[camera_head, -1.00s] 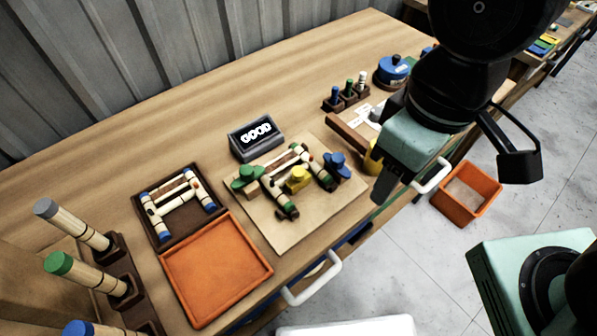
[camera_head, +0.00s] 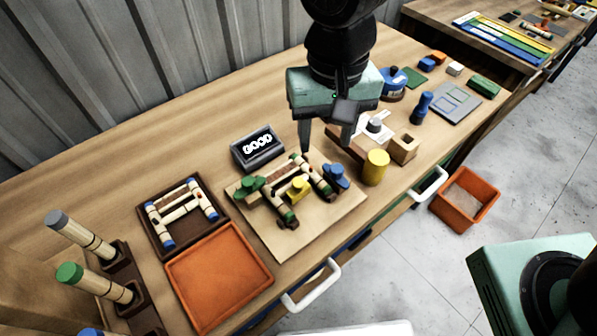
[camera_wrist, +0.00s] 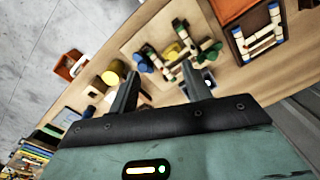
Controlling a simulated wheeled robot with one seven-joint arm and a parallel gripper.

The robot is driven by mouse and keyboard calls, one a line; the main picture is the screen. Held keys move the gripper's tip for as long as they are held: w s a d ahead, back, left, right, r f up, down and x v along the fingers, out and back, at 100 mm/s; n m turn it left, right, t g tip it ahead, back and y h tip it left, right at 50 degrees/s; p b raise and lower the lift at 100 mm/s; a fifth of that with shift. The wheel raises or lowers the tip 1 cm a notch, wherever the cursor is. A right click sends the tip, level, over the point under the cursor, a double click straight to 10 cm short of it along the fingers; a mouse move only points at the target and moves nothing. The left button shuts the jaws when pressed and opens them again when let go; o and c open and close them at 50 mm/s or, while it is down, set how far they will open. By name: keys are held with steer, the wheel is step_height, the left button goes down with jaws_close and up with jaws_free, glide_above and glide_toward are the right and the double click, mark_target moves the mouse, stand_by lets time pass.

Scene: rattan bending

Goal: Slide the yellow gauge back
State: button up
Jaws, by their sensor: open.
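A yellow piece with a round knob (camera_head: 298,188), which looks like the gauge, sits in the middle of a wooden jig board (camera_head: 322,222). Its yellow also shows in the wrist view (camera_wrist: 172,50). My gripper (camera_head: 327,143) is open and empty, above and behind the board's back right corner. Its two fingers (camera_wrist: 160,72) point toward the board in the wrist view, apart from the yellow piece.
A display reading GOOD (camera_head: 258,148) stands behind the board. A yellow cylinder (camera_head: 376,167) and a wooden block with a hole (camera_head: 403,148) stand to the right. An orange tray (camera_head: 220,275) and a dark tray of poles (camera_head: 181,250) lie left.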

mark_target(299, 182)
steer(key=w+a+f+m, duration=0.2)
steer(key=w+a+m, duration=0.2)
steer(key=w, duration=0.2)
steer(key=f+p, duration=0.1)
steer(key=f, duration=0.4)
steer(key=f+p, duration=0.2)
steer(key=f, duration=0.4)
steer(key=f+p, duration=0.1)
steer(key=f, duration=0.5)
steer(key=shift+s+d+f+p, duration=0.15)
steer(key=shift+s+f+p, duration=0.1)
steer(key=shift+p, duration=0.1)
